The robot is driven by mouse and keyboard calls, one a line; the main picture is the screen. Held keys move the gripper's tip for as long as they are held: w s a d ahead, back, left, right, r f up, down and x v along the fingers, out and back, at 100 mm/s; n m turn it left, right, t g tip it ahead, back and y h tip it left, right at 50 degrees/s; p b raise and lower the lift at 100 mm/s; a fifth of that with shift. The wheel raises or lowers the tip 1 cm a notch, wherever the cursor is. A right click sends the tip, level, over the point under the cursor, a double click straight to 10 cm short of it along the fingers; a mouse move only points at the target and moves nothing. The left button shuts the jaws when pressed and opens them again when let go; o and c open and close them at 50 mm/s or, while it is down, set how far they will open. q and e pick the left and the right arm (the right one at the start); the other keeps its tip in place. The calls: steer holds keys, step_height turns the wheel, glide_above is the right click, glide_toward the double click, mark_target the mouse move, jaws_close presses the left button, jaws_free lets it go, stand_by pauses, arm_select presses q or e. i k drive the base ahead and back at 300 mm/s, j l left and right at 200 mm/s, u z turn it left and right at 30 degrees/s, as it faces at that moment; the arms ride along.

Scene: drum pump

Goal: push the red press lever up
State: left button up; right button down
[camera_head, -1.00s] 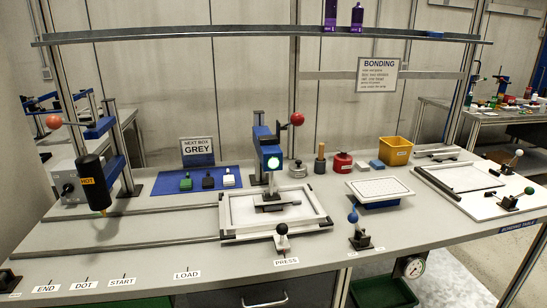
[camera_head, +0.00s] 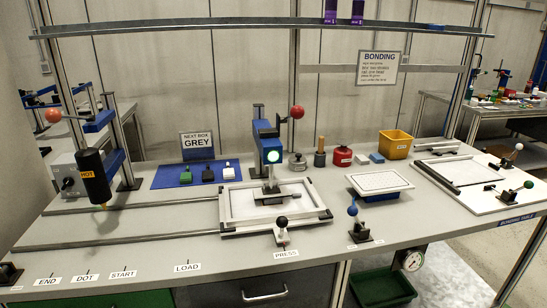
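The red press lever shows as a red ball knob (camera_head: 297,112) on a dark arm. It stands at the upper right of the blue press (camera_head: 266,141), above the press's glowing round face. The press stands at the middle of the bench, over a white framed tray (camera_head: 235,204) with a dark plate under the press head. The lever's arm is partly hidden behind the press. Neither of my grippers is in view.
A black HOT unit (camera_head: 92,178) with an orange-red ball (camera_head: 52,115) stands at left. A blue mat (camera_head: 165,178) holds small boxes. A red container (camera_head: 342,156) and yellow bin (camera_head: 395,144) stand right of the press. Small levers (camera_head: 281,232) line the front; a shelf (camera_head: 230,25) spans above.

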mark_target(296, 112)
steer(key=i+l, duration=0.2)
steer(key=i, duration=0.2)
steer(key=i+l, duration=0.15)
steer(key=i, duration=0.25)
steer(key=i+l, duration=0.2)
steer(key=i, duration=0.2)
